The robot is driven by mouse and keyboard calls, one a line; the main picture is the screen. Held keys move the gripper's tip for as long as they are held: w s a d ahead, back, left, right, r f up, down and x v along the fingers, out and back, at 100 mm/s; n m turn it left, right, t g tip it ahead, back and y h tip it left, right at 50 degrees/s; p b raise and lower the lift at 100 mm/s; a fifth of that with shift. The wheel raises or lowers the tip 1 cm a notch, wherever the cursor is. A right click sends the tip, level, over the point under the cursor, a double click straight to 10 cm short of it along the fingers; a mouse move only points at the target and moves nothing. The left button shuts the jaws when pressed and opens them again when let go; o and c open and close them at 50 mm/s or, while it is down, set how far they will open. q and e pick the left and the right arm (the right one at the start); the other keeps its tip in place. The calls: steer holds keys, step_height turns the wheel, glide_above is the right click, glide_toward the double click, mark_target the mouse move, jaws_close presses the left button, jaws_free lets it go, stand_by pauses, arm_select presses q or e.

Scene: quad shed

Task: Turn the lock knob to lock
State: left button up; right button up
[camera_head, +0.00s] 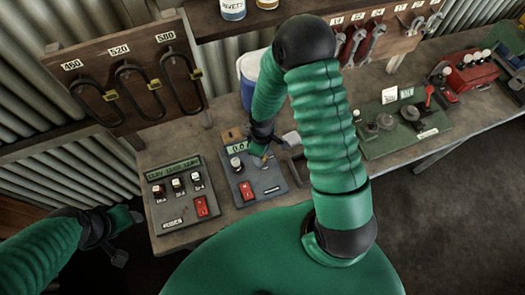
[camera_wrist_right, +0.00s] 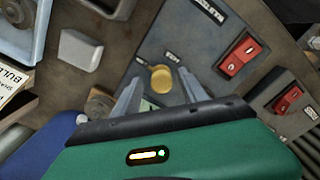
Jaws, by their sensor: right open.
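A small brass knob (camera_wrist_right: 160,78) stands on a grey panel (camera_wrist_right: 185,40) in the right wrist view, beside a small label. The same grey panel (camera_head: 246,202) is at the middle of the bench in the head view. My right gripper (camera_wrist_right: 162,90) is open over the panel. Its two fingers are spread with the knob in the gap between their tips; I cannot tell whether either touches it. In the head view my right gripper (camera_head: 262,152) partly covers the knob area. My left gripper (camera_head: 122,238) is off the bench's front left, away from the panel.
The panel has a red rocker switch (camera_head: 247,190). A second panel (camera_head: 180,212) with several knobs stands to its left. A blue-and-white tub (camera_head: 247,75) is behind. A green board (camera_head: 400,140) with fittings lies to the right. Shackles hang on a back board (camera_head: 130,55).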

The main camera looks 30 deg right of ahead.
steer(key=shift+w+r, duration=0.15)
steer(key=shift+r, duration=0.15)
step_height(320, 180, up, 16)
